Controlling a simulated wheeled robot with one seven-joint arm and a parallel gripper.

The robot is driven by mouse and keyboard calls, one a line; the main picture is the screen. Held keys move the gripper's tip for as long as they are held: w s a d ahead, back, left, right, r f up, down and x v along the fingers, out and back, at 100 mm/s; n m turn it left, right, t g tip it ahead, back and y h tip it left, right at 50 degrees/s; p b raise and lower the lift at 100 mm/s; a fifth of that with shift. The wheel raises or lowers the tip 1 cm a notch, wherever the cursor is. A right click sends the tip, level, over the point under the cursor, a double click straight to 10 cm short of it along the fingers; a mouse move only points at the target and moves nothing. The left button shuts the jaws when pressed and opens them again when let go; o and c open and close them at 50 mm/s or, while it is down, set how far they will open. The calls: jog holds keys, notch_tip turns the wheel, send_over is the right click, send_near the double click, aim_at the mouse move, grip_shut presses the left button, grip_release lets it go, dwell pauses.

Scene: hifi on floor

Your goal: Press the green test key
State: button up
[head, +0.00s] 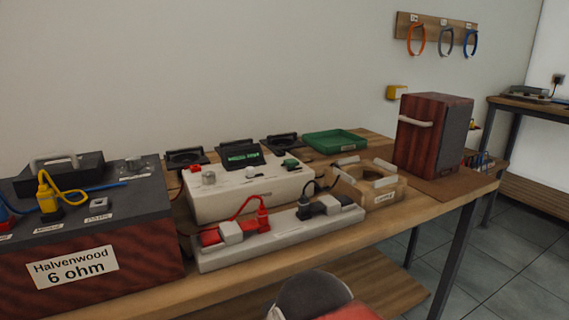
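A small green key (291,163) sits on the right part of the top of a white tester box (250,197). A red key (195,168) and a grey knob (208,178) are on the left part of the same top. A dark display (241,155) with green characters stands at the back of the box. The green key looks uncovered, with nothing touching it from above. A dark rounded part with red beside it, probably of my arm, shows at the bottom edge. My gripper's fingers are not in view.
A white strip (290,237) with red and black clips lies before the tester. The "Halvenwood 6 ohm" box (110,255) stands left. A wooden ring holder (384,195), green tray (335,141) and red-brown speaker cabinet (428,150) are right. The bench's front edge is near me.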

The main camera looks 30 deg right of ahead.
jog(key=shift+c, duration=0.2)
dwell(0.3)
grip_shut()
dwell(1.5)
